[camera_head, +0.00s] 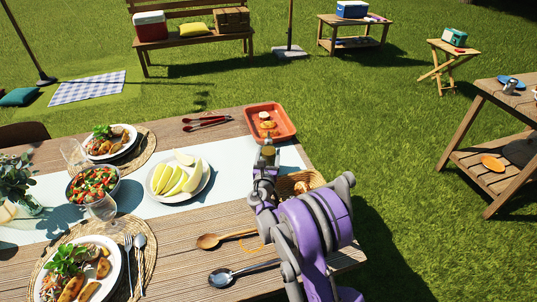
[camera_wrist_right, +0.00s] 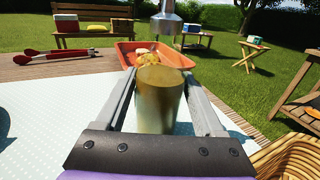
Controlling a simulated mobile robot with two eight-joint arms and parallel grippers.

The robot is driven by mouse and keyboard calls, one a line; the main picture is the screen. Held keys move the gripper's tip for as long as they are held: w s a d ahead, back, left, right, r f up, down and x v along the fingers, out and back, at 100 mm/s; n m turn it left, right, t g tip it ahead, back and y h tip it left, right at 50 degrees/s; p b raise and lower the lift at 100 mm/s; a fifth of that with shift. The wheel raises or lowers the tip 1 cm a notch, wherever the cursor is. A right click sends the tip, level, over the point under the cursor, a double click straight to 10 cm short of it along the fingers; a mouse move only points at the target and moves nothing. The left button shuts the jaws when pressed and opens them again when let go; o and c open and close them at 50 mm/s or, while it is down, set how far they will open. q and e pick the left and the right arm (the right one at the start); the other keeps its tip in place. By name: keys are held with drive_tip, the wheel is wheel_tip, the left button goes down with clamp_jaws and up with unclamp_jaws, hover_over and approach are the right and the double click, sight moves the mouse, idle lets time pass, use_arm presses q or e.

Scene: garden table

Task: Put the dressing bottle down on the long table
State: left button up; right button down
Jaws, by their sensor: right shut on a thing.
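My right gripper (camera_head: 267,166) is over the right end of the long table (camera_head: 190,226), in front of the orange tray. It is shut on the dressing bottle (camera_head: 268,151). In the right wrist view the bottle (camera_wrist_right: 160,98) stands upright between the two fingers (camera_wrist_right: 160,108). It holds golden-green dressing and appears to have a silver top. The bottle is above the pale table runner (camera_wrist_right: 55,105). I cannot tell whether its base touches the runner. In the head view my gripper and arm hide its lower part. My left gripper is not in view.
The orange tray (camera_head: 286,130) with food lies just beyond the bottle. Red tongs (camera_head: 207,122) are to its left. A wicker basket (camera_head: 298,183) is close beside my right arm. A plate of melon slices (camera_head: 204,184) is left, with bare runner between it and my gripper.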

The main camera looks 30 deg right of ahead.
drive_tip(key=shift+f, duration=0.15)
unclamp_jaws()
drive_tip(key=shift+s+a+r, duration=0.2)
drive_tip(key=shift+s+a, duration=0.05)
drive_tip(key=b+v, duration=0.1)
drive_tip(key=v, duration=1)
drive_tip(key=shift+s, duration=0.2)
